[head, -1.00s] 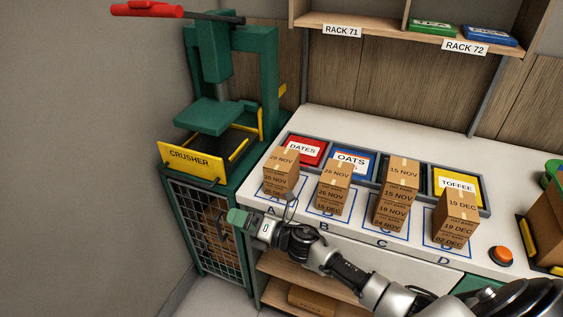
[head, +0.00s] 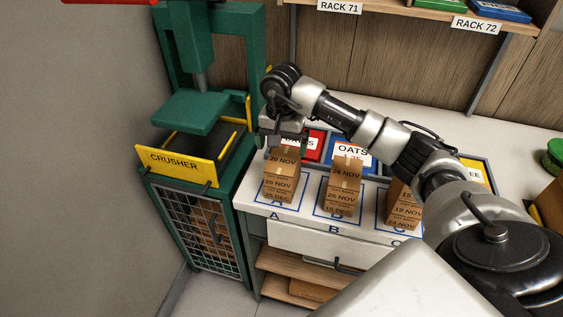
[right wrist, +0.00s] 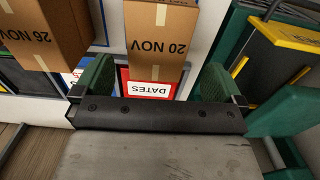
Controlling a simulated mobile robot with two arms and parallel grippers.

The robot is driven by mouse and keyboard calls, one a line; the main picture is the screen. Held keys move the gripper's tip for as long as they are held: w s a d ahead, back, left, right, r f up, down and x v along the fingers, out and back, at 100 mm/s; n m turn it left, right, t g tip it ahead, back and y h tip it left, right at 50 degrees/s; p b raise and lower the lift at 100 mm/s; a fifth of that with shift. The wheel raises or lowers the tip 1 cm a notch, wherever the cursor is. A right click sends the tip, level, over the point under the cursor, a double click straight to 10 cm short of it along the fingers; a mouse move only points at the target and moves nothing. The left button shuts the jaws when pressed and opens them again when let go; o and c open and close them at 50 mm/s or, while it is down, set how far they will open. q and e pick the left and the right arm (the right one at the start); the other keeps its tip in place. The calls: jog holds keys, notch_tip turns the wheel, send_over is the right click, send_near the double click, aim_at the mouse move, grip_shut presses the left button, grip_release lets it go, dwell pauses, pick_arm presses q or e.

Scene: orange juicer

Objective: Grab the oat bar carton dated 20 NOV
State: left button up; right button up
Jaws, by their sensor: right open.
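The carton marked 20 NOV (head: 280,183) is on top of the stack at spot A in the head view, and its date reads clearly in the right wrist view (right wrist: 155,38). My right gripper (head: 284,137) is over this stack, pointing down. In the right wrist view its green fingers (right wrist: 156,78) are open, one on each side of the carton's near end, with gaps on both sides. It holds nothing. The lower carton of stack A is marked 25 DEC. My left gripper is not in view.
Stack B (head: 342,185), topped by a 26 NOV carton (right wrist: 50,35), stands close to the right. Stack C (head: 402,205) is partly behind my right arm. The green crusher (head: 195,110) is at the left. Bins marked DATES (head: 313,146) and OATS (head: 352,152) lie behind.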

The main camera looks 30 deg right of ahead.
aim_at(283, 159)
jog(key=shift+f, duration=0.95)
notch_tip(283, 159, down, 5)
jog(key=p, duration=0.3)
jog(key=shift+s+d, duration=0.1)
jog(key=shift+s, duration=0.05)
jog(key=shift+f, duration=0.25)
jog(key=shift+c, duration=0.5)
jog(key=c, duration=0.8)
jog(key=shift+r, duration=0.1)
